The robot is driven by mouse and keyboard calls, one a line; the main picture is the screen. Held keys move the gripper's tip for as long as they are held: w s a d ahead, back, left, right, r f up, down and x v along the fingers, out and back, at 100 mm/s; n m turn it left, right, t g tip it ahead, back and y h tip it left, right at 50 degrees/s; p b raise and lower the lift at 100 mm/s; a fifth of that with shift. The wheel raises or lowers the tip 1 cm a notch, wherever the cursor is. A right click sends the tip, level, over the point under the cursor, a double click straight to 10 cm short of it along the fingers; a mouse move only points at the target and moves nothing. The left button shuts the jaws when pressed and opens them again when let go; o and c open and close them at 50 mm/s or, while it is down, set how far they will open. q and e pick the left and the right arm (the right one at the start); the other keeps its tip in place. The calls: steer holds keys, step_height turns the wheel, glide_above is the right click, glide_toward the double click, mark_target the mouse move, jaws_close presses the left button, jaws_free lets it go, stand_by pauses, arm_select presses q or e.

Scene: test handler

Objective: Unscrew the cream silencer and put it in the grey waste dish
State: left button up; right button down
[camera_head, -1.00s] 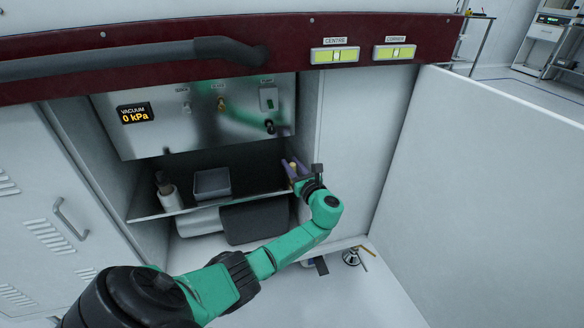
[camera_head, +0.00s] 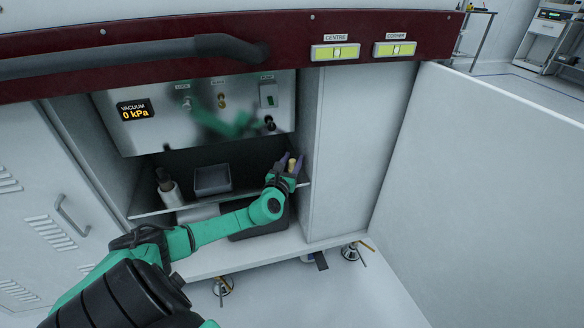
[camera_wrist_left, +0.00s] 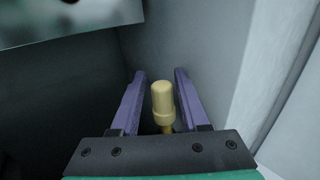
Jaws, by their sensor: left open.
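The cream silencer (camera_wrist_left: 162,100) stands upright between the two purple fingers of my left gripper (camera_wrist_left: 160,82) in the left wrist view, with a visible gap on each side. Its lower end is partly hidden by the gripper body. In the head view, my left gripper (camera_head: 289,160) is inside the open cabinet at the right of the shelf, open, with the silencer's small pale tip (camera_head: 292,164) between its fingers. The grey waste dish (camera_head: 212,192) stands on the shelf to the left of the gripper. My right gripper is not in view.
The steel panel (camera_head: 165,132) with a vacuum display reading 0 kPa hangs above. The cabinet's side wall (camera_head: 340,150) is close to the gripper's right. Shelf room shows between dish and gripper.

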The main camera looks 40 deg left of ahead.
arm_select(q)
steer(key=shift+f+h, duration=0.2)
steer(key=shift+h, duration=0.1)
steer(key=shift+d+r, duration=0.15)
steer(key=shift+r, duration=0.05)
steer(key=shift+c, duration=0.3)
jaws_close()
steer(key=r+y+p, duration=0.1)
steer(key=p, duration=0.2)
steer(key=shift+n+y, duration=0.3)
steer(key=shift+c, duration=0.3)
jaws_free()
steer(key=shift+f+n+g+y+p, duration=0.3)
steer(key=shift+n+g+y+p, duration=0.1)
steer(key=shift+n+g+y, duration=0.1)
steer(key=shift+o, duration=0.6)
steer(key=shift+f, duration=0.2)
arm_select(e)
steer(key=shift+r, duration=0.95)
arm_select(q)
steer(key=o, duration=0.6)
steer(key=shift+b, duration=0.3)
steer(key=shift+c, duration=0.2)
